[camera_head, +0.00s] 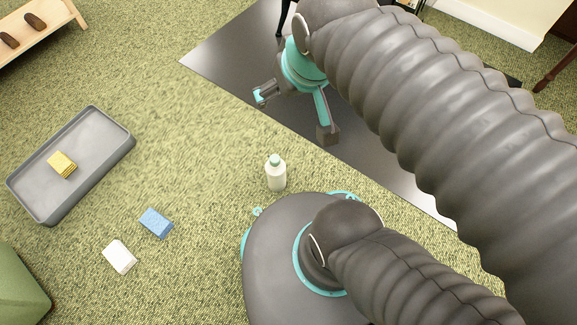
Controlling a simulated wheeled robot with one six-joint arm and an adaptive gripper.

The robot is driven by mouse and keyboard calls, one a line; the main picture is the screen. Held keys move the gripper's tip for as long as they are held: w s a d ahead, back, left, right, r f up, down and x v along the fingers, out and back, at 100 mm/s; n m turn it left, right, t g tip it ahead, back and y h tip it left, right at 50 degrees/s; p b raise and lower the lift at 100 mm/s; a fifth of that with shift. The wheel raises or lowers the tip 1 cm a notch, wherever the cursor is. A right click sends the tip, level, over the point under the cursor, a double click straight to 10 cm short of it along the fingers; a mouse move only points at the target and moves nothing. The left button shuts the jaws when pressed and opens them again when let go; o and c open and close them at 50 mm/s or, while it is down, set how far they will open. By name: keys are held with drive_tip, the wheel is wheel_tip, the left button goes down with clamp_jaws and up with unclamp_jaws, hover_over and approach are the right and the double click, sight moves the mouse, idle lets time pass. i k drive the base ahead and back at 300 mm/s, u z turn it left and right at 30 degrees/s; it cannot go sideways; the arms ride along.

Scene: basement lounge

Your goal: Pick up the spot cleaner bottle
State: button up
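The spot cleaner bottle (276,177), white with a pale green cap, stands upright on the green carpet near the middle of the view. It is just beyond my rounded grey and teal body part and apart from it. My gripper (293,115) is above the bottle in the picture, over the dark mat. Its two fingers are spread wide, with nothing between them. It does not touch the bottle. My thick ribbed arm hides much of the right side.
A grey tray (112,119) holding a yellow sponge (62,164) lies at left. A blue sponge (156,223) and a white block (119,257) lie on the carpet. A dark mat (235,62) lies behind the bottle.

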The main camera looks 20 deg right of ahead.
sight(276, 176)
drive_tip(key=z, duration=2.55)
drive_tip(key=k, duration=1.65)
drive_tip(key=u, duration=2.2)
